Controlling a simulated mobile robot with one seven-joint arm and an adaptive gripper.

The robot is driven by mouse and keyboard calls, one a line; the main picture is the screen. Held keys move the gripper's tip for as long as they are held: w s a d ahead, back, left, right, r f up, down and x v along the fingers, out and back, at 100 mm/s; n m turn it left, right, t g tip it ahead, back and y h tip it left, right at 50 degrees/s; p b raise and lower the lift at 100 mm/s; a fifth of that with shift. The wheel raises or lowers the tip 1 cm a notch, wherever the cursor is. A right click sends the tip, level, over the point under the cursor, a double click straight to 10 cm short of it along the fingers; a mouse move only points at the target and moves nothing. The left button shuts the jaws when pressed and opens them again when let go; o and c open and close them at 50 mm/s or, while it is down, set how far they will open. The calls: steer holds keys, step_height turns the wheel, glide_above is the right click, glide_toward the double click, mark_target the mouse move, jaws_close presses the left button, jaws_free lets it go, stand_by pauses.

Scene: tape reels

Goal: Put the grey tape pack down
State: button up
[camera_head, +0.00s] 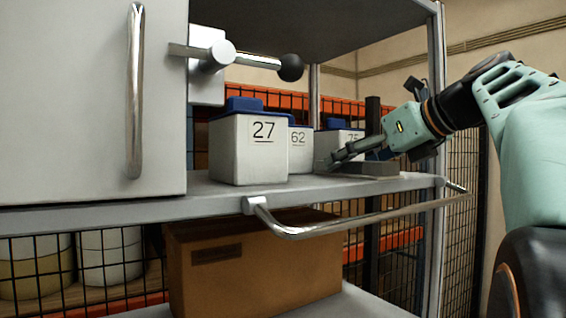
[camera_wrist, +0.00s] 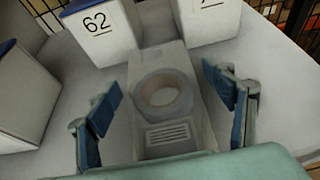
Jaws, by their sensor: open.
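The grey tape pack (camera_wrist: 172,58) is a flat grey block with a round ring-shaped recess and a slotted patch. In the wrist view it lies between the two blue-padded fingers of my gripper (camera_wrist: 167,88), with a gap on each side. My gripper is open and touches neither side that I can see. In the head view the pack (camera_head: 372,169) lies flat on the shelf (camera_head: 225,196) near its right end. My gripper (camera_head: 335,158) reaches in low over it from the right and partly hides it.
White boxes with blue lids marked 27 (camera_head: 240,160), 62 (camera_head: 299,155) and 75 (camera_head: 350,137) stand left of and behind the pack. A metal rail (camera_head: 330,230) runs along the shelf's front. A post (camera_head: 438,100) stands at the right. A cardboard box (camera_head: 250,268) sits below.

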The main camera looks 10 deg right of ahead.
steer(key=v, duration=1.2)
steer(key=shift+f, duration=0.15)
